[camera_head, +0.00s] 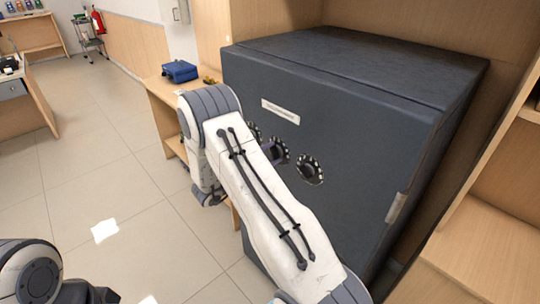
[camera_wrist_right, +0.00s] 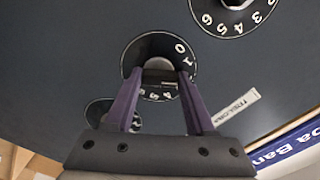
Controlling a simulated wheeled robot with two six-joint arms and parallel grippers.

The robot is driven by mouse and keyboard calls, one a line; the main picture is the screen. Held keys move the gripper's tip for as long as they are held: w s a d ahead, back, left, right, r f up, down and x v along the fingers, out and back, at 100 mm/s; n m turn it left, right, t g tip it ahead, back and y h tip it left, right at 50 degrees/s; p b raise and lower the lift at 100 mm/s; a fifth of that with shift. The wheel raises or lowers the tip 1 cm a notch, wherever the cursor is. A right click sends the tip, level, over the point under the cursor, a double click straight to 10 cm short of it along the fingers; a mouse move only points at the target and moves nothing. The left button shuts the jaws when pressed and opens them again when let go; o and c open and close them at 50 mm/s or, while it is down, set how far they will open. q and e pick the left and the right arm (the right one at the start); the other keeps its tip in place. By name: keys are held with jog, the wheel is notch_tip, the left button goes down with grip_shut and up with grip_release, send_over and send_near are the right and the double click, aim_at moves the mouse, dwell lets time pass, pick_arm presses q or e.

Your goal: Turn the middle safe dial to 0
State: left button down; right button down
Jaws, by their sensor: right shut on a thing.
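The dark grey safe (camera_head: 375,130) stands at the right with a row of three round dials on its front. The middle dial (camera_head: 282,151) is partly hidden by my right arm; in the right wrist view the middle dial (camera_wrist_right: 133,55) shows white digits, with 0 and 1 at its upper right and others along its bottom edge. My right gripper (camera_wrist_right: 160,77) has its two purple fingers on either side of this dial's knob and is shut on it. In the head view the right gripper (camera_head: 269,151) is mostly behind my forearm. My left gripper does not show.
Another dial (camera_head: 310,169) is close to the right of the middle one, and a third dial (camera_head: 254,132) is to its left. A label plate (camera_head: 281,111) is above them. A wooden counter with a blue case (camera_head: 180,71) stands left of the safe.

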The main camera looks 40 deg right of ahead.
jog(key=n+p, duration=0.2)
jog(key=n, duration=0.8)
jog(key=shift+f+n, duration=0.15)
jog(key=shift+n, duration=0.25)
jog(key=shift+p, duration=0.3)
jog(key=shift+c, duration=1.2)
grip_release()
jog(key=a+b, duration=0.2)
jog(key=a, duration=0.8)
jog(key=shift+s+a+b, duration=0.25)
jog(key=shift+s+b, duration=0.05)
jog(key=shift+s, duration=0.1)
